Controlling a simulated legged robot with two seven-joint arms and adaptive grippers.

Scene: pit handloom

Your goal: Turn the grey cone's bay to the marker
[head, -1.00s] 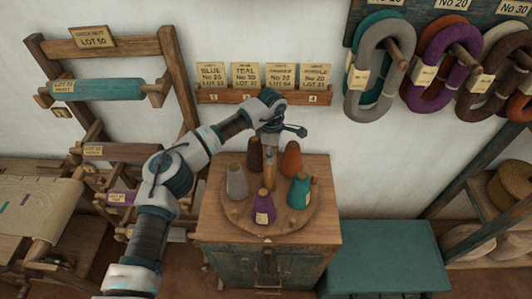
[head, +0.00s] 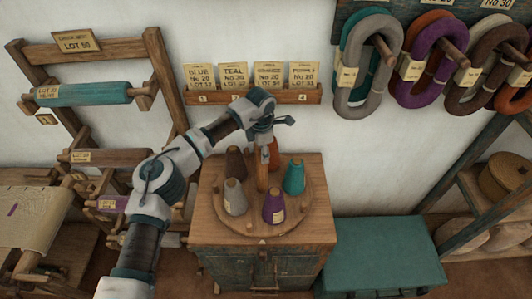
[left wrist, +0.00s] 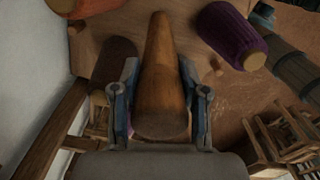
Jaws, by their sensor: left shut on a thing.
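The grey cone (head: 235,197) stands upright on a round wooden turntable (head: 252,226), at its left front. A purple cone (head: 274,208) stands at the front, a teal cone (head: 294,177) at the right, an orange cone (head: 274,155) behind and a brown cone (head: 234,163) at the back left. My left gripper (head: 263,141) is above the turntable's middle, shut on its wooden centre post (head: 262,172). The left wrist view shows the post (left wrist: 163,75) between the fingers (left wrist: 158,92), with the purple cone (left wrist: 232,36) to the right. I cannot make out the marker for certain.
The turntable sits on a wooden cabinet (head: 262,262). A teal chest (head: 382,255) is to its right. A card rack (head: 262,97) and hanging yarn skeins (head: 362,62) are on the wall behind. A wooden frame (head: 165,85) stands left, and a shelf (head: 465,185) right.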

